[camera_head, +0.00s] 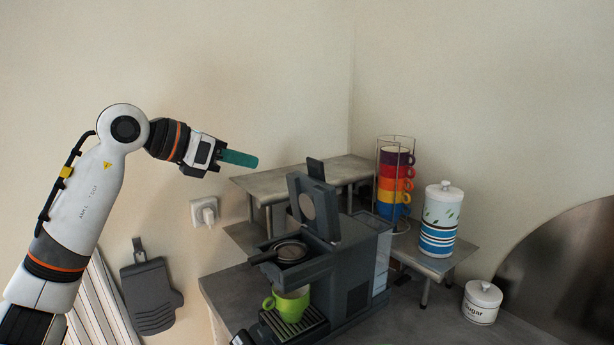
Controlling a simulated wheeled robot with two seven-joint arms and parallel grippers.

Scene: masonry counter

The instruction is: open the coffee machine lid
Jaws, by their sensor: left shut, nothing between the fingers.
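The dark grey coffee machine (342,268) stands on the counter at the lower middle. Its lid (314,205) is raised and stands upright, tilted slightly back, with a round pale disc on its inner face. A portafilter (288,251) sits in the open top. A green cup (289,303) stands on the drip tray under it. My left gripper (240,158) is shut and empty, with its green fingertips pointing right. It is up and left of the lid, in front of the wall, apart from the machine. My right gripper is not in view.
A metal shelf (262,185) stands behind the machine. A rack of coloured cups (396,172), a striped canister (438,225) and a sugar jar (481,301) are to the right. A wall socket (204,211) is below my left gripper. The air above the machine is free.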

